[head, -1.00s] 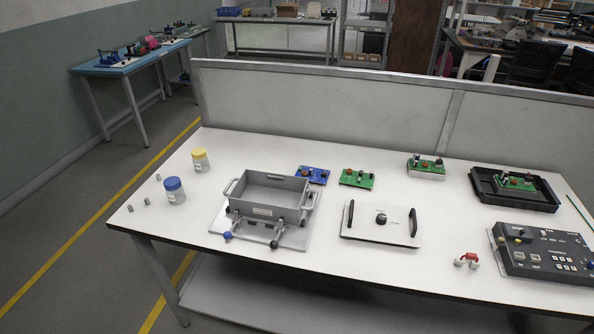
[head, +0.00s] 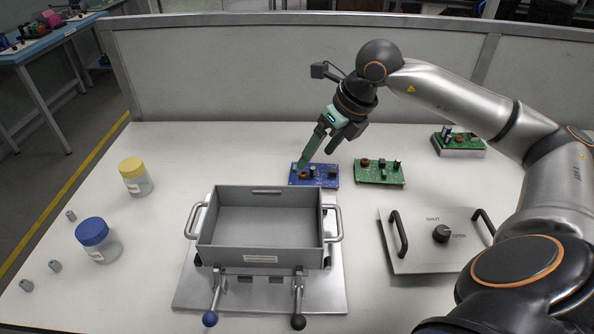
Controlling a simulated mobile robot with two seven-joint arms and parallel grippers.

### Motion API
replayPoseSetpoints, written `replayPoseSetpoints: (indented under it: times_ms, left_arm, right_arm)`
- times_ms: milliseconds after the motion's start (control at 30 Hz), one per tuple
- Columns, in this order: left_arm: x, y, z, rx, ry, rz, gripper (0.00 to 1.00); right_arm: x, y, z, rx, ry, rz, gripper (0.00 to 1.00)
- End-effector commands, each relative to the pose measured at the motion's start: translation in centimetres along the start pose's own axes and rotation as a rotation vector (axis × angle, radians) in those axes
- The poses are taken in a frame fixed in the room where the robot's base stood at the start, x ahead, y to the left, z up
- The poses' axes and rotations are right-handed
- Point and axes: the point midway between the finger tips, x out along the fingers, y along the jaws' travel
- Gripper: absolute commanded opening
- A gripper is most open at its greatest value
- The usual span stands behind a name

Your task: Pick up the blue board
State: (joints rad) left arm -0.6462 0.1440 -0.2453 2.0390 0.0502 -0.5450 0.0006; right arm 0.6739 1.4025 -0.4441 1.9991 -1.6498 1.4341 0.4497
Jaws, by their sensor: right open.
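The blue board (head: 325,175) lies flat on the white table behind the grey box, with dark and orange parts on top. My right gripper (head: 318,158) reaches in from the right and points down at the board. Its two green fingers are spread apart and empty. One finger is over the board's left part and overlaps it in the view; I cannot tell whether it touches. The other finger ends above and behind the board's right part. My left gripper is not in view.
A green board (head: 379,173) lies close to the right of the blue one. An open grey box (head: 262,258) with handles stands in front. A lid plate (head: 425,255), another green board (head: 458,140) and jars with yellow (head: 131,166) and blue (head: 92,231) caps stand around.

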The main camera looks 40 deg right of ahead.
Motion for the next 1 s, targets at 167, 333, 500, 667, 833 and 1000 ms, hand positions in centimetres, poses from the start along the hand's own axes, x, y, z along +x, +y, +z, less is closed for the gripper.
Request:
replayPoseSetpoints:
  times_ms: [167, 333, 500, 667, 833, 1000]
  left_arm:
    - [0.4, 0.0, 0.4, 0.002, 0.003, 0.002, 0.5]
    - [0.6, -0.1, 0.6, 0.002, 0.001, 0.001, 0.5]
    - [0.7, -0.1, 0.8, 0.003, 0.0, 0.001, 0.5]
    - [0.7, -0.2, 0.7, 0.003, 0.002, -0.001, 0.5]
    - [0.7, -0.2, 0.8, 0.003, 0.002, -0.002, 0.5]
    - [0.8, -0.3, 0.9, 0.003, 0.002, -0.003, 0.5]
  right_arm:
    - [-1.1, -3.4, -0.2, 0.017, -0.005, -0.141, 0.86]
    - [1.9, -3.9, -0.2, 0.018, -0.001, -0.142, 0.86]
    - [4.5, -4.2, -0.1, 0.018, -0.003, -0.14, 0.86]
    - [5.6, -4.3, -0.1, 0.017, -0.004, -0.141, 0.86]
    - [7.8, -4.1, 0.3, 0.017, -0.004, -0.137, 0.86]
    - [10.1, -4.3, 0.4, 0.017, -0.004, -0.139, 0.86]
